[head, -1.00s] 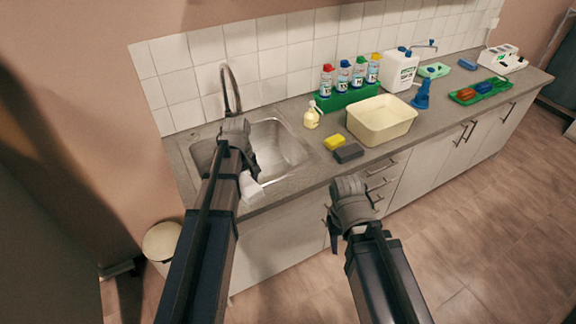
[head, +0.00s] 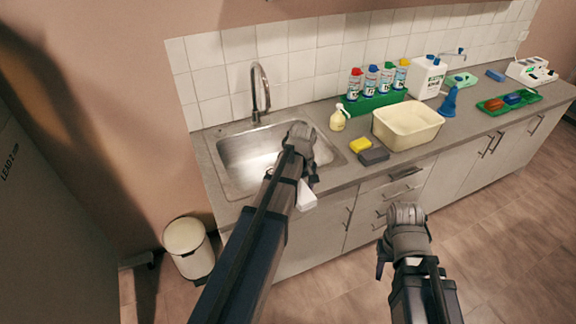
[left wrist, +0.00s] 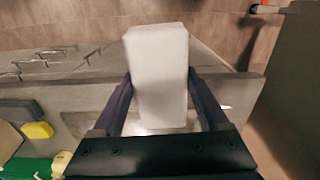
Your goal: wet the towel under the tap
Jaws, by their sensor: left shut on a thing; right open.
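The towel is a white folded block (head: 307,196), which fills the middle of the left wrist view (left wrist: 158,75). My left gripper (head: 306,176) is shut on it; the two dark fingers (left wrist: 157,100) press its sides. It appears over the counter's front edge, by the sink's front right corner. The steel sink (head: 238,165) is set in the counter, partly hidden by my left arm. The curved metal tap (head: 262,95) stands at its back, apart from the towel; I cannot tell whether water runs. My right gripper (head: 383,262) is open and empty in front of the drawers.
A yellow sponge (head: 361,145), dark block (head: 374,156), soap bottle (head: 338,119) and cream basin (head: 432,137) stand right of the sink. A green rack (head: 372,103) holds several bottles. A white bin (head: 187,248) stands on the floor at left.

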